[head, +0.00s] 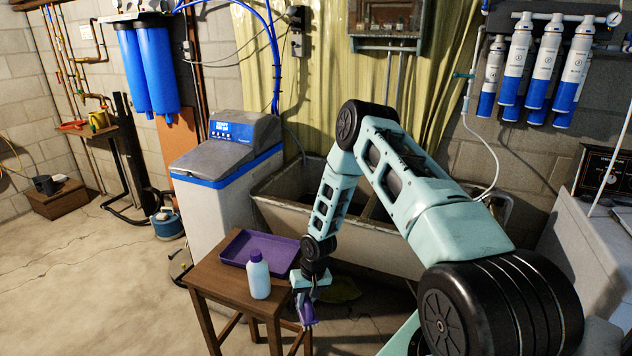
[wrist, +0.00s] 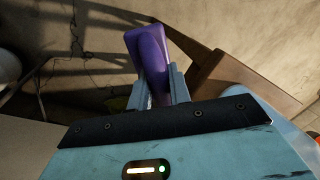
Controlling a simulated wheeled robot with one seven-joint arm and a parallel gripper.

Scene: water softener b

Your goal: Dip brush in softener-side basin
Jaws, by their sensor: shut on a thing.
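My gripper (head: 303,297) is shut on a purple object, seemingly the brush (head: 306,312), which hangs below the fingers at the right edge of the small table. In the wrist view the purple body of the brush (wrist: 147,48) sticks out beyond the two fingers (wrist: 160,88); its bristles cannot be made out. The grey sink (head: 283,207) stands behind, its softener-side basin next to the water softener (head: 225,178). My arm covers part of the sink, and its inside bottom is mostly hidden. The gripper is in front of the sink, apart from it.
A wooden table (head: 215,286) stands in front of the softener. It bears a purple tray (head: 236,250) and a pale blue bottle (head: 259,277) near my gripper. The table edge (wrist: 208,72) also shows close to the fingers in the wrist view. The floor at left is open.

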